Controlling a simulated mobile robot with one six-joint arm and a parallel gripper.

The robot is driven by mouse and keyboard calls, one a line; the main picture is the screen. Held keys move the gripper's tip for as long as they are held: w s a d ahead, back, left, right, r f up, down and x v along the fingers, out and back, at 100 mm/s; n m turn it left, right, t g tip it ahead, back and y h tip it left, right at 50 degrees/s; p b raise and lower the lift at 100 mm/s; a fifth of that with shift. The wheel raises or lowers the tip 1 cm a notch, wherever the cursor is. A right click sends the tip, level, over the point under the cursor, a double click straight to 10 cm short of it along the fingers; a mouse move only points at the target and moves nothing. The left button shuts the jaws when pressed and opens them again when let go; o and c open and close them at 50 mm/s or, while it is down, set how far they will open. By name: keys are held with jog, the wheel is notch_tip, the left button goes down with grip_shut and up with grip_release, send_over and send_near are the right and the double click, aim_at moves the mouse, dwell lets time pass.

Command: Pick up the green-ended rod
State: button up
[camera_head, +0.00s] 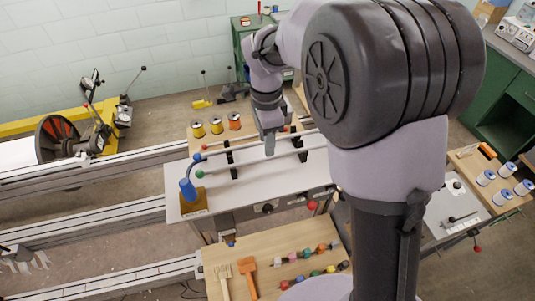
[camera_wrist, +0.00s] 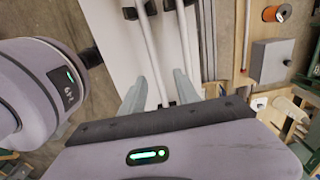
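The green-ended rod (camera_head: 235,167) is a pale rod with a green ball at its left end. It lies across dark holders above a white table, on the near side of a similar rod with a blue end (camera_head: 215,153). My gripper (camera_head: 269,150) is over the rods' middle stretch, pointing down. In the wrist view my gripper (camera_wrist: 162,74) has its two fingers apart. One pale rod (camera_wrist: 151,50) runs between the fingers and another (camera_wrist: 184,40) passes by the right finger. The coloured ends are out of the wrist view. I cannot tell whether a finger touches a rod.
A blue bent post on a wooden block (camera_head: 194,205) stands at the table's left end. Yellow and orange spools (camera_head: 216,125) are behind the rods. A wooden board with brushes and coloured pieces (camera_head: 272,251) is in front. My arm hides the table's right part.

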jog(key=f, duration=0.4)
jog(key=shift+s+d+f+p, duration=0.15)
jog(key=shift+s+f+p, duration=0.15)
jog(key=shift+s+f, duration=0.1)
jog(key=shift+w+f, duration=0.15)
jog(key=shift+w, duration=0.15)
jog(key=shift+s+r, duration=0.2)
jog(key=shift+s, duration=0.1)
jog(key=c, duration=0.6)
jog(key=shift+w, duration=0.1)
grip_shut()
jog(key=shift+f, duration=0.1)
